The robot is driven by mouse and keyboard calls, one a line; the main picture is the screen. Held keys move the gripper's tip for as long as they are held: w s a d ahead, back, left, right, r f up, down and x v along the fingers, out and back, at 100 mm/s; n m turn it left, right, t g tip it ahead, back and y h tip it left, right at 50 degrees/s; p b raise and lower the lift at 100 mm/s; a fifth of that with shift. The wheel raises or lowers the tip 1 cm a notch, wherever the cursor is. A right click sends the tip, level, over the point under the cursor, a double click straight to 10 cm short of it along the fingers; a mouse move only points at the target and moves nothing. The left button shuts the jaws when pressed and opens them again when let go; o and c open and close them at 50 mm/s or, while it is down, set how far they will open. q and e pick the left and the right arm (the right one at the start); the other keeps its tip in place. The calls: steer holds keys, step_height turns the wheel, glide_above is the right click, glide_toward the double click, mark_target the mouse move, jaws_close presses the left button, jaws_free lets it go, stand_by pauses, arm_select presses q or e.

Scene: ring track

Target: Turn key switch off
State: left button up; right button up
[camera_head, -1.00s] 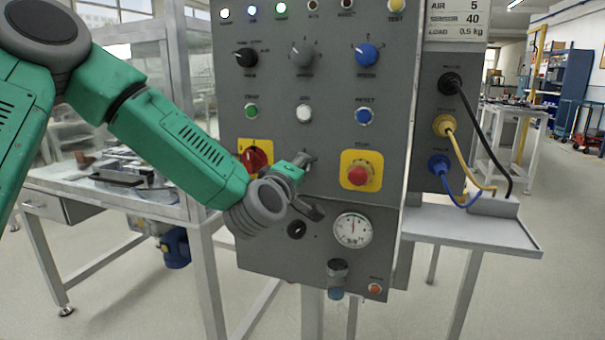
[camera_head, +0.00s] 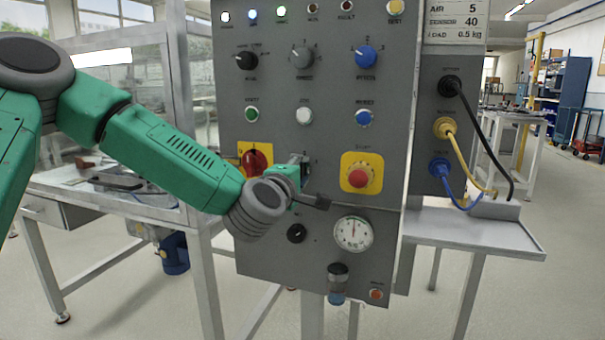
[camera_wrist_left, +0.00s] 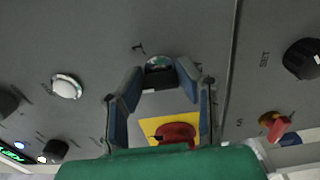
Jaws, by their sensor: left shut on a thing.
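The key switch (camera_wrist_left: 159,63) is a small round metal-rimmed switch with a dark key part, set in the grey control panel (camera_head: 325,100). In the left wrist view it lies between the fingertips of my left gripper (camera_wrist_left: 163,77), which is shut on it. In the head view the left gripper (camera_head: 308,183) reaches the panel's middle from the left, and its fingers and wrist largely hide the switch. A mark like a "1" stands beside the switch in the wrist view. My right gripper is not in view.
A red rotary knob (camera_head: 257,161) on a yellow plate is close left of the gripper. A red mushroom button (camera_head: 358,179) is close right. A white button (camera_head: 304,115) is above; a black knob (camera_head: 297,233) and a gauge (camera_head: 353,232) are below.

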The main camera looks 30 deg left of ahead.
arm_select(q)
steer(key=shift+a+f, duration=0.1)
steer(key=shift+f, duration=0.1)
steer(key=o, duration=1.1)
steer(key=shift+o, duration=0.2)
steer(key=shift+a, duration=0.1)
steer(key=v, duration=0.7)
steer(key=shift+s, duration=0.3)
steer(key=shift+f, duration=0.1)
